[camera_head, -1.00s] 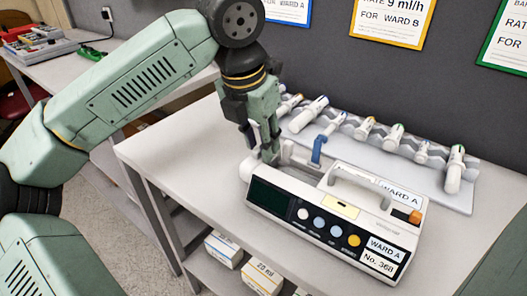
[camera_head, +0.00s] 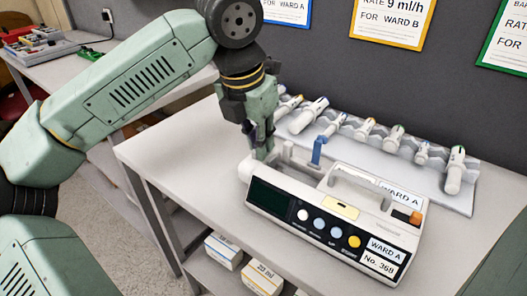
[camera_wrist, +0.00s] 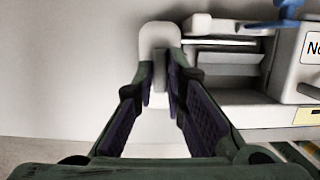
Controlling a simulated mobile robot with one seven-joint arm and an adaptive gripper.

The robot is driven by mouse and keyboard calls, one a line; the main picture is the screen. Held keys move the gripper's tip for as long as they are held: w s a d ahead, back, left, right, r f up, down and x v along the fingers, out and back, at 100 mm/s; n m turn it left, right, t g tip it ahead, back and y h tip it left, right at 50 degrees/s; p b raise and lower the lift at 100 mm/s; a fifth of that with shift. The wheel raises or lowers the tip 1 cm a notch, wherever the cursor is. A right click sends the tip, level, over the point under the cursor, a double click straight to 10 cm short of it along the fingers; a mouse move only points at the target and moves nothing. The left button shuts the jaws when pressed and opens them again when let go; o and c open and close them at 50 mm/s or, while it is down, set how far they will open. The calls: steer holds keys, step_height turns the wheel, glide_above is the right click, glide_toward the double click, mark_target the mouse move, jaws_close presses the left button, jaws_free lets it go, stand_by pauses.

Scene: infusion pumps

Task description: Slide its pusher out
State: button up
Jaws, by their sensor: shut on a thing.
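The infusion pump (camera_head: 335,215) stands on the table, a white case with a dark screen, several round buttons and labels reading WARD A and No. 368. The pusher, a pale rounded block with a grey tab (camera_wrist: 159,40), is at the pump's left end in the wrist view. My gripper (camera_head: 262,155) reaches down at that end, and its fingers (camera_wrist: 161,88) are closed on the tab from both sides. In the head view my fingers hide most of the pusher. A blue clamp (camera_head: 318,151) stands upright on the pump, right of my gripper.
A grey rack (camera_head: 405,172) with several syringes lies behind the pump, close to my gripper. The pump's carrying handle (camera_head: 357,182) rises to the right. Boxes (camera_head: 223,251) sit on the shelf below. The tabletop left of the pump (camera_head: 185,145) is clear.

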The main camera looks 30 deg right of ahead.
steer(key=shift+w+a+p, duration=0.15)
steer(key=shift+w+a, duration=0.25)
steer(key=shift+w, duration=0.8)
steer(key=shift+w+a+p, duration=0.1)
steer(key=shift+w+a, duration=0.35)
steer(key=shift+w, duration=0.7)
steer(key=shift+w+a+p, duration=0.15)
steer(key=shift+w+a, duration=0.25)
steer(key=shift+w, duration=0.8)
steer(key=shift+w+a, duration=0.15)
steer(key=shift+w, duration=0.1)
steer(key=o, duration=0.6)
steer(key=d+p+v, duration=0.1)
steer(key=p+v, duration=0.4)
steer(key=v, duration=0.1)
steer(key=shift+w+d+r, duration=0.2)
steer(key=shift+w+r, duration=0.05)
steer(key=shift+r, duration=0.35)
